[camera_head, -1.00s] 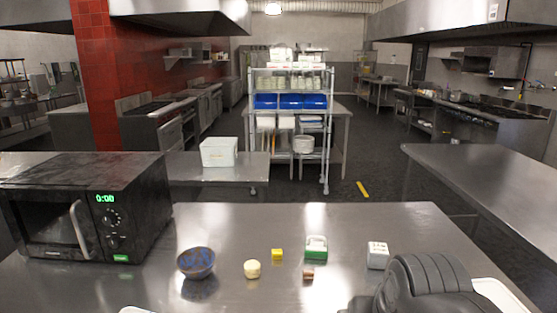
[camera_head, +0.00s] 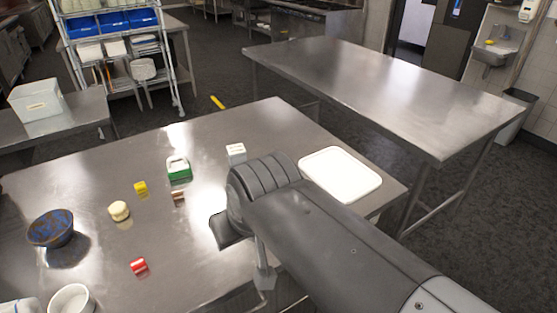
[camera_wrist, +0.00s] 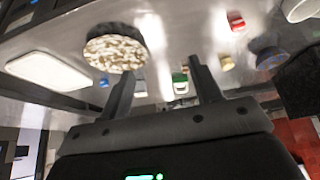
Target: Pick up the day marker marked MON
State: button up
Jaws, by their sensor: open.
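Several small blocks lie on the steel table (camera_head: 100,180); I cannot read MON on any of them. In the head view there is a red and white block (camera_head: 138,265), a yellow cube (camera_head: 140,187), a small brown block (camera_head: 179,195), a green and white box (camera_head: 178,169) and a white box (camera_head: 236,152). My gripper (camera_wrist: 162,74) is open and empty in the wrist view, apart from the table items. That view also shows the red block (camera_wrist: 236,20) and the green box (camera_wrist: 180,83). My arm hides part of the table in the head view.
A blue-brown bowl (camera_head: 51,229), a pale round item (camera_head: 119,211) and a white bowl (camera_head: 72,301) stand at left. A white tray (camera_head: 341,174) lies at the right edge. A speckled round item (camera_wrist: 115,50) is close in the wrist view. Another table (camera_head: 380,85) is bare.

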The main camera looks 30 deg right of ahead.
jog(key=w+d+r+g, duration=0.1)
jog(key=w+d+r, duration=0.15)
jog(key=w, duration=0.35)
jog(key=w+d+r+g, duration=0.1)
jog(key=w+d+r, duration=0.15)
jog(key=w, duration=0.45)
jog(key=n+g, duration=0.1)
jog(key=g, duration=0.3)
send_over(284, 159)
jog(key=s, duration=0.1)
notch_tip(284, 159, down, 15)
jog(key=f, duration=0.5)
jog(key=shift+a+f, duration=0.2)
jog(key=shift+f, duration=0.05)
jog(key=shift+w+d+f, duration=0.1)
jog(key=shift+w+f, duration=0.05)
jog(key=shift+f, duration=1.2)
jog(key=shift+w+f, duration=0.1)
jog(key=shift+f, duration=1.2)
jog(key=shift+c, duration=0.6)
